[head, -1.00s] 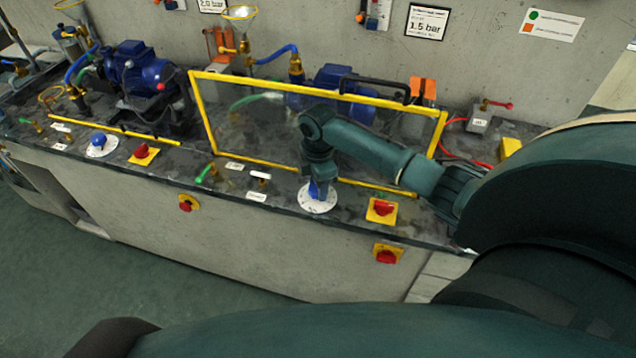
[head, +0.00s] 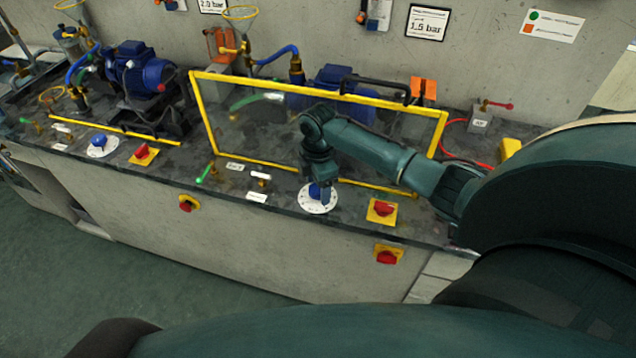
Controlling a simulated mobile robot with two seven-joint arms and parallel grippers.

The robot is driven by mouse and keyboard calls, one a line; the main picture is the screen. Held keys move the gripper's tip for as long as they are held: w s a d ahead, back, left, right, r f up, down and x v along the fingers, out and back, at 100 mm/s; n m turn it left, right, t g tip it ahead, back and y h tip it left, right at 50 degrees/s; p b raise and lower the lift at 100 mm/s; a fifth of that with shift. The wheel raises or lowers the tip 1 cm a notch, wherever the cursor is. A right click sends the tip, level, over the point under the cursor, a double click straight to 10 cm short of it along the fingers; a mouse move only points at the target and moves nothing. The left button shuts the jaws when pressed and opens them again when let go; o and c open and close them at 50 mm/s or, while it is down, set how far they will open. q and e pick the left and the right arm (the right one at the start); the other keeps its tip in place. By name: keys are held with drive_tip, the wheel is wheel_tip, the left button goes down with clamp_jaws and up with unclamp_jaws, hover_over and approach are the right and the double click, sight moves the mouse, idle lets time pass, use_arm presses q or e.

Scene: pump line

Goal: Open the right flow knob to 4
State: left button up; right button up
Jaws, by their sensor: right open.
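The right flow knob (head: 318,191) is blue and sits on a round white dial (head: 317,204) at the front of the bench. My right gripper (head: 319,185) points down right over the knob, with its fingers at the knob. It is open; whether the fingers touch the knob cannot be told. The gripper hides the back of the dial, and the scale numbers are too small to read. A second blue knob (head: 99,140) on a white dial is at the left of the bench. My left gripper is not in view.
A yellow-framed clear guard (head: 245,125) stands right behind the dial. A red switch on a yellow plate (head: 382,211) is close on the right, another (head: 387,254) below on the bench front. Small green-handled (head: 205,174) and white-labelled parts lie left.

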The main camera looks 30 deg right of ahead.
wheel_tip(320, 180, up, 13)
drive_tip(key=shift+b, duration=0.4)
idle(0.5)
drive_tip(key=s+a+f+m+t+y, duration=0.1)
drive_tip(key=s+a+f+m+t, duration=0.15)
drive_tip(key=a+f, duration=0.45)
drive_tip(key=s+a+f+m+t+y, duration=0.25)
drive_tip(key=s+a+f, duration=0.2)
drive_tip(key=f, duration=0.45)
drive_tip(key=s+a+f+m+t, duration=0.1)
drive_tip(key=s+a+m+t, duration=0.1)
drive_tip(key=s+m, duration=0.2)
drive_tip(key=s+a+f+m+t, duration=0.1)
drive_tip(key=s+m+t, duration=0.2)
drive_tip(key=s, duration=0.6)
drive_tip(key=shift+s+a+m+h, duration=0.25)
drive_tip(key=shift+a+m+h, duration=0.2)
drive_tip(key=shift+m, duration=0.45)
drive_tip(key=shift+c, duration=0.3)
